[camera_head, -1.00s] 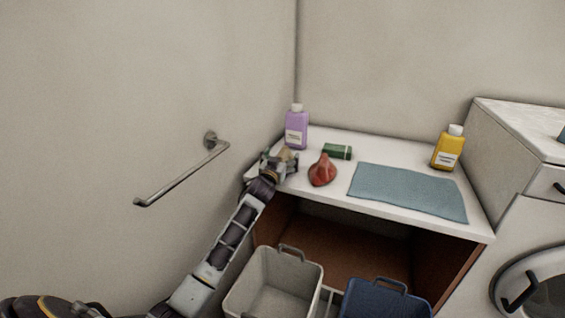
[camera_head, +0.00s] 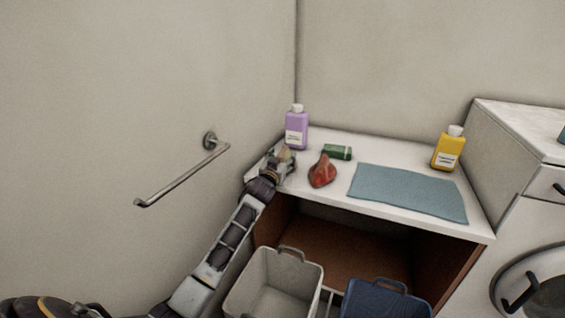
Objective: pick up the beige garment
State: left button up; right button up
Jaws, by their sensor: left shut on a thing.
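The beige garment (camera_head: 285,154) is a small crumpled piece at the left end of the white counter, mostly hidden by my gripper. My left gripper (camera_head: 284,162) is shut on it, at or just above the counter top. The purple bottle (camera_head: 296,131) stands just behind it, and a crumpled red garment (camera_head: 322,172) lies to its right. My right gripper is not in view.
A green rolled item (camera_head: 338,152), a flat blue-grey cloth (camera_head: 408,192) and a yellow bottle (camera_head: 448,149) are on the counter (camera_head: 395,154). A grey bin (camera_head: 272,284) and a blue bin (camera_head: 385,300) stand below. A metal rail (camera_head: 180,180) juts from the left wall.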

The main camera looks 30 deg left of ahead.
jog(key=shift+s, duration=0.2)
pick_arm(q)
jog(key=shift+r, duration=0.1)
jog(key=shift+c, duration=0.6)
jog(key=shift+r, duration=0.6)
jog(key=c, duration=0.5)
notch_tip(320, 180, up, 8)
jog(key=shift+f+p, duration=0.1)
jog(key=shift+p, duration=0.75)
jog(key=shift+r, duration=0.4)
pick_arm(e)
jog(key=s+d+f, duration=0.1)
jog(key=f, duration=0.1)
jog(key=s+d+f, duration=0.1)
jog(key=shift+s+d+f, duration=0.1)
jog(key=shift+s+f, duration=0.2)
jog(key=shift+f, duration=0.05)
